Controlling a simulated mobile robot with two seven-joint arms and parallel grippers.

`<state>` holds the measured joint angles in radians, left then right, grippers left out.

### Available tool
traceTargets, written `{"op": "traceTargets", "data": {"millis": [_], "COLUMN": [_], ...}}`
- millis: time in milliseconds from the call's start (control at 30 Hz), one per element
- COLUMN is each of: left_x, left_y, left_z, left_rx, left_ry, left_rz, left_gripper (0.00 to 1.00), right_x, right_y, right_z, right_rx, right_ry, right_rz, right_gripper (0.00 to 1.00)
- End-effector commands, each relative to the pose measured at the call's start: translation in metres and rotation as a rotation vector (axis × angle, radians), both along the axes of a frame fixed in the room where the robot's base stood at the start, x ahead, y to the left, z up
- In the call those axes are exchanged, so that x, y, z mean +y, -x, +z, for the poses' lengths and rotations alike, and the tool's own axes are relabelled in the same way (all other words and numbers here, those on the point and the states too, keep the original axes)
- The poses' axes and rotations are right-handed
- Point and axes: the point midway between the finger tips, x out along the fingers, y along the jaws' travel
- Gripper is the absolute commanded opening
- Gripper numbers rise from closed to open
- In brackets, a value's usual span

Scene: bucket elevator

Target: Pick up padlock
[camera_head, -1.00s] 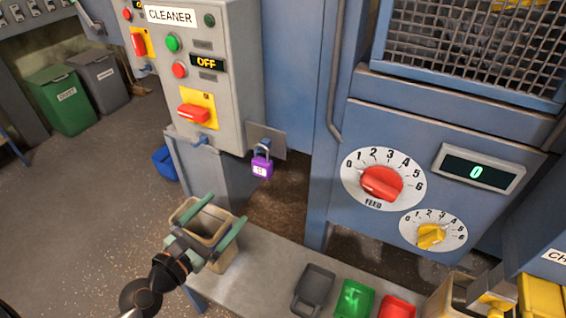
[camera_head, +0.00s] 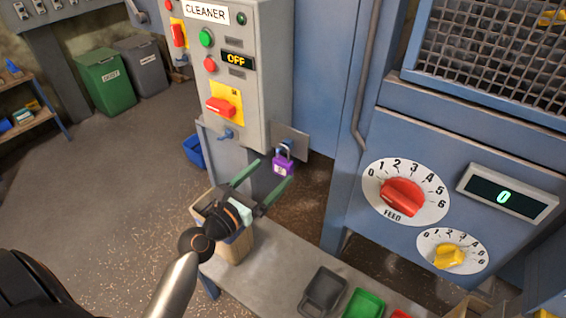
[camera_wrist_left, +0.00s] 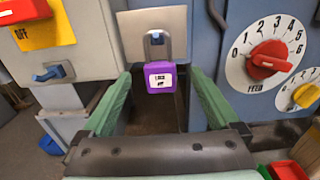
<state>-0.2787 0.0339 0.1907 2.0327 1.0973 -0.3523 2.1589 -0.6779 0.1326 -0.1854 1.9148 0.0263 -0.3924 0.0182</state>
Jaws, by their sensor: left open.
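The purple padlock (camera_head: 283,165) hangs by its shackle from a blue hook on a grey plate (camera_head: 291,141) at the right side of the CLEANER control box. Its white label faces out. My left gripper (camera_head: 266,173) is open, with its green fingers pointing at the padlock. In the left wrist view the padlock (camera_wrist_left: 160,77) shows beyond and between the fingertips, near the middle. I cannot tell from these views whether the fingers touch it. My right gripper is not in view.
The control box (camera_head: 240,70) stands close to the left of the padlock. A beige bin (camera_head: 237,248) stands on the bench (camera_head: 275,275) below my left gripper. Black (camera_head: 323,290) and green (camera_head: 363,303) trays lie farther right. The feed dial (camera_head: 405,192) is on the blue machine.

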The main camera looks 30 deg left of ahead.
Motion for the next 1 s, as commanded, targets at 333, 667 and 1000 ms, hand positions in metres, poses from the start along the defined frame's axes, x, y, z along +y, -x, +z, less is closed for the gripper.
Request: {"op": "traceTargets", "data": {"millis": [333,667,1000], "left_x": [-0.005,-0.006,-0.006], "left_y": [-0.041,-0.052,-0.052], "left_z": [0.002,0.000,0.000], "left_rx": [-0.001,0.002,0.001], "left_ry": [0.002,0.001,0.001], "left_rz": [-0.001,0.000,0.001], "left_gripper": [0.95,0.95,0.62], "right_x": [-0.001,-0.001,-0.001], "right_y": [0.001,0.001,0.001], "right_z": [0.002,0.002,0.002], "right_rx": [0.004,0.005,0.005], "right_ry": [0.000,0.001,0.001], "right_rz": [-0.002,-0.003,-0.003], "right_gripper": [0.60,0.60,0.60]}}
